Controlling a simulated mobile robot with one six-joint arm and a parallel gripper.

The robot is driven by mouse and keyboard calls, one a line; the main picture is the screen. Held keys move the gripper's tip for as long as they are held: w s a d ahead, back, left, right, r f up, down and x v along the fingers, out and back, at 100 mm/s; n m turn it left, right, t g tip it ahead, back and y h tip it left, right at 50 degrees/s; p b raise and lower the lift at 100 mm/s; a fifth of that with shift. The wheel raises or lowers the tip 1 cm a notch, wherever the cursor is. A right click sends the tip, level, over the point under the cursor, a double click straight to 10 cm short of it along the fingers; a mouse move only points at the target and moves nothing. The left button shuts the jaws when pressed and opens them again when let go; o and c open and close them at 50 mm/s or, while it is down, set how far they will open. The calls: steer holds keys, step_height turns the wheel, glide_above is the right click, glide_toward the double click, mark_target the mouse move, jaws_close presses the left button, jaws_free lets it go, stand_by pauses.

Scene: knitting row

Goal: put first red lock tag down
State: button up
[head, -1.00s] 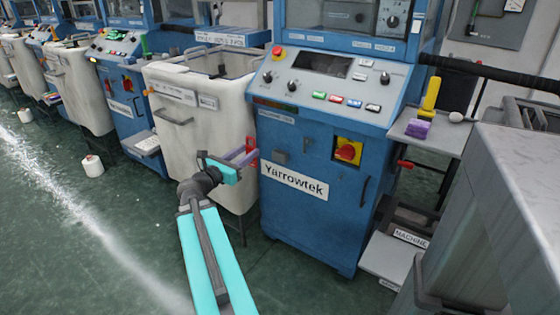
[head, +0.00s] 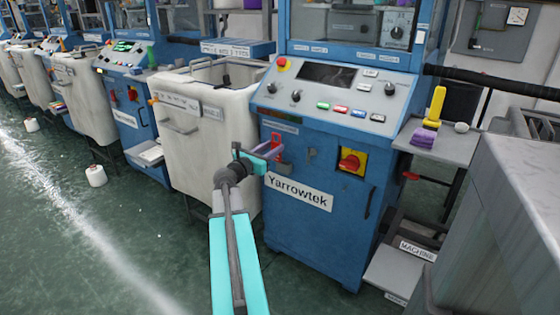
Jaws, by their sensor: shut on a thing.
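The red lock tag (head: 277,139) is upright at the end of my arm, in front of the upper left of the blue Yarrowtek machine's front (head: 310,235). My gripper (head: 268,149), with purple fingers, is shut on the tag and seen partly from behind. I cannot tell whether the tag touches the machine. A red rotary switch on a yellow plate (head: 351,162) is on the machine front, to the right of my gripper.
A cream bin (head: 215,150) stands left of the machine. A grey side shelf (head: 455,148) at the right carries a yellow item (head: 435,103) and a purple block (head: 423,137). A grey metal surface (head: 510,200) fills the right foreground.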

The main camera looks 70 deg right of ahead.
mark_target(280, 158)
steer(key=x, duration=0.5)
steer(key=shift+d+b, duration=0.15)
steer(key=shift+b, duration=0.15)
step_height(280, 158, down, 2)
steer(key=shift+f+b, duration=0.15)
steer(key=shift+b, duration=0.2)
steer(key=shift+f+b, duration=0.8)
steer(key=shift+f, duration=1.55)
steer(key=shift+f, duration=0.2)
steer(key=o, duration=1)
steer(key=shift+r, duration=0.15)
